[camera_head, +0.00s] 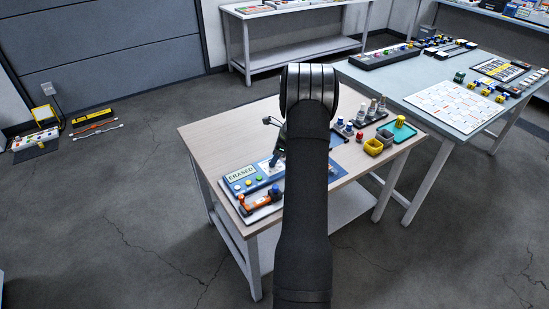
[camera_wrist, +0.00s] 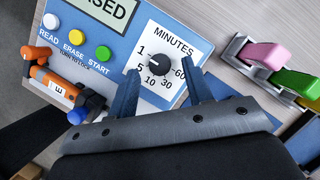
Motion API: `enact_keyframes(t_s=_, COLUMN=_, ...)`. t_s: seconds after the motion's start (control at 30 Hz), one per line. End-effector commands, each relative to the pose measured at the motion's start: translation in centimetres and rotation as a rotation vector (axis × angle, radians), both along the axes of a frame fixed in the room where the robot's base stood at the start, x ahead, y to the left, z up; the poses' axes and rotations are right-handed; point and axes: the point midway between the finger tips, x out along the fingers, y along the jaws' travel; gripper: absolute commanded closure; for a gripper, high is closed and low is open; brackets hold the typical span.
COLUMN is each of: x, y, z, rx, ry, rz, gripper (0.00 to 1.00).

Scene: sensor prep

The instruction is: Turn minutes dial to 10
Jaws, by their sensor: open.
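The minutes dial (camera_wrist: 157,66) is a black round knob on a white plate marked 1, 5, 10, 30 and 60. Its white mark appears to point left, toward the 1 and 5 side; the exact setting is hard to tell. My gripper (camera_wrist: 162,75) is open, with one blue finger on each side of the knob in the wrist view. I cannot tell whether either finger touches it. The blue panel (camera_head: 233,186) shows at the near left of the wooden table in the head view, where my arm hides part of it.
The panel's display (camera_head: 240,173) reads ERASED. White, yellow and green buttons (camera_wrist: 76,53) sit left of the dial. An orange tool (camera_wrist: 52,82) lies beside the panel. Pink and green pieces (camera_wrist: 268,56) stand to the right. Cups (camera_head: 373,147) and bottles occupy the table's right side.

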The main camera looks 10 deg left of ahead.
Motion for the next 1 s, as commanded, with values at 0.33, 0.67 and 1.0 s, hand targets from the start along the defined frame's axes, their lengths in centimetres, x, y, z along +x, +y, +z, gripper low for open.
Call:
enact_keyframes(t_s=0.33, x=0.02, y=0.43, z=-1.01, rx=0.000, ry=-0.001, rz=0.000, gripper=0.54)
enact_keyframes(t_s=0.67, x=0.00, y=0.42, z=-0.99, rx=0.000, ry=-0.001, rz=0.000, gripper=0.98)
enact_keyframes(t_s=1.0, x=0.06, y=0.40, z=-1.05, rx=-0.001, ry=0.000, rz=0.047, gripper=0.98)
